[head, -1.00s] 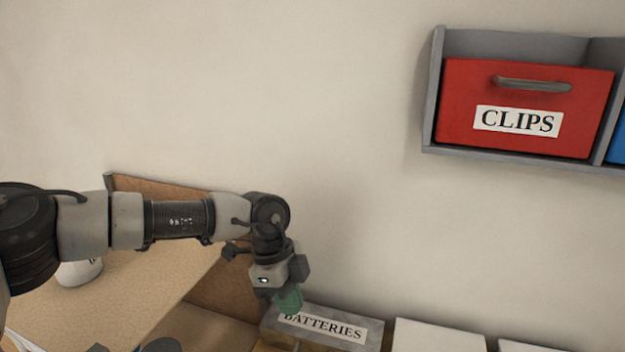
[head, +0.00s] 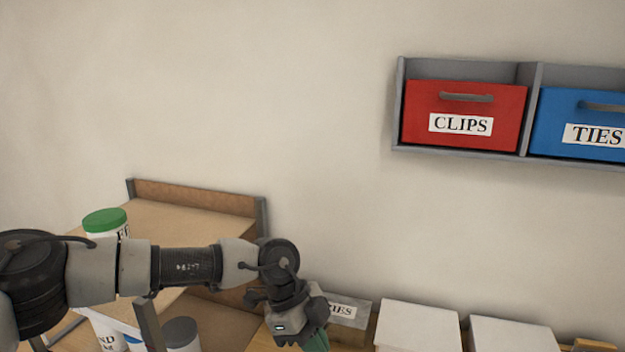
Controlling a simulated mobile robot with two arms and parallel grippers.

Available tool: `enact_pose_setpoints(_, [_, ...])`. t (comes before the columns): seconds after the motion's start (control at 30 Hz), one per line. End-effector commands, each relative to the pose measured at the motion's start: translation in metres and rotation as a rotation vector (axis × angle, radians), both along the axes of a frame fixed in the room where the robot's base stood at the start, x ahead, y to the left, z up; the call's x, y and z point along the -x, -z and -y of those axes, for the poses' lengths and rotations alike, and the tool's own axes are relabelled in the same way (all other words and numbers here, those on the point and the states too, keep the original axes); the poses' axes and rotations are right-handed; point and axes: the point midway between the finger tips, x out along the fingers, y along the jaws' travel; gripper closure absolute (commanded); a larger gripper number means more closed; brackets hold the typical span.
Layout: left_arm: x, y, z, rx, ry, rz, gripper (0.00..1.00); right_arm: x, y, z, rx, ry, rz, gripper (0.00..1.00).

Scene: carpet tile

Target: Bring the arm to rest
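My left arm comes in from the left, and its gripper (head: 314,343) hangs at its end, pointing down near the bottom edge. Something green shows at its fingertips and is cut off by the picture's edge. I cannot tell from this view whether the fingers are open or shut. The gripper is in front of a grey box (head: 350,312) whose label is partly hidden and ends in "IES". My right gripper is not in view.
A shelf unit (head: 398,110) on the wall holds a red CLIPS bin (head: 463,113) and a blue TIES bin (head: 585,125). White boxes (head: 420,325) stand at the lower right. A wooden shelf (head: 190,225) with a green-lidded container (head: 105,222) is at left. Grey-lidded jar (head: 181,335) below.

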Motion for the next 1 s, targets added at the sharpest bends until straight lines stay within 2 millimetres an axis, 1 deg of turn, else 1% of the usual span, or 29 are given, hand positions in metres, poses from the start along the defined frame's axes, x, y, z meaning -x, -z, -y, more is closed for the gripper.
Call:
enact_pose_setpoints(0.03, [0.008, 0.004, 0.011, 0.05, 0.022, -0.011, 1.0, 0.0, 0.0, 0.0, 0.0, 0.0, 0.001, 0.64])
enact_pose_setpoints(0.17, [0.029, 0.009, 0.042, 0.199, 0.068, -0.03, 1.0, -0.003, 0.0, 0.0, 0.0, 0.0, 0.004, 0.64])
enact_pose_setpoints(0.27, [0.047, 0.009, 0.067, 0.337, 0.096, -0.043, 1.0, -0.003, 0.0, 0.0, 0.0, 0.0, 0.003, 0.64])
enact_pose_setpoints(0.37, [0.067, 0.004, 0.095, 0.505, 0.11, -0.055, 1.0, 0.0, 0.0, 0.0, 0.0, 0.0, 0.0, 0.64])
enact_pose_setpoints(0.47, [0.09, -0.01, 0.124, 0.726, 0.091, -0.064, 1.0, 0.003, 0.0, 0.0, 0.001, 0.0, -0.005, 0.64])
enact_pose_setpoints(0.5, [0.098, -0.018, 0.135, 0.827, 0.068, -0.064, 1.0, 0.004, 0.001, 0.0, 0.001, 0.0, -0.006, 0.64])
enact_pose_setpoints(0.57, [0.106, -0.034, 0.148, 0.981, 0.011, -0.057, 1.0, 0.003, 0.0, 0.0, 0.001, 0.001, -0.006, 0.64])
enact_pose_setpoints(0.6, [0.109, -0.045, 0.153, 1.074, -0.042, -0.047, 1.0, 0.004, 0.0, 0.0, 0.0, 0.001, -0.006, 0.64])
enact_pose_setpoints(0.7, [0.106, -0.069, 0.156, 1.272, -0.209, -0.012, 1.0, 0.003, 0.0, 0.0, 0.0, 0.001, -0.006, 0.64])
enact_pose_setpoints(0.77, [0.099, -0.081, 0.151, 1.362, -0.334, 0.016, 1.0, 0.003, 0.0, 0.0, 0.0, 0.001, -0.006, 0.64])
enact_pose_setpoints(0.8, [0.092, -0.086, 0.145, 1.409, -0.426, 0.037, 1.0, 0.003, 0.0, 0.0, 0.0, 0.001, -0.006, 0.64])
enact_pose_setpoints(0.87, [0.081, -0.089, 0.132, 1.456, -0.573, 0.068, 1.0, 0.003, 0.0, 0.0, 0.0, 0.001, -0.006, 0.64])
enact_pose_setpoints(0.9, [0.073, -0.089, 0.121, 1.474, -0.676, 0.092, 1.0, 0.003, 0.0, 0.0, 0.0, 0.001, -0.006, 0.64])
enact_pose_setpoints(0.97, [0.06, -0.084, 0.102, 1.476, -0.835, 0.125, 1.0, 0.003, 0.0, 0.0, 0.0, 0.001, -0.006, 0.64])
enact_pose_setpoints(1.0, [0.053, -0.077, 0.088, 1.46, -0.942, 0.146, 1.0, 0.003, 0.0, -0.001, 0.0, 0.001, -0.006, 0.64])
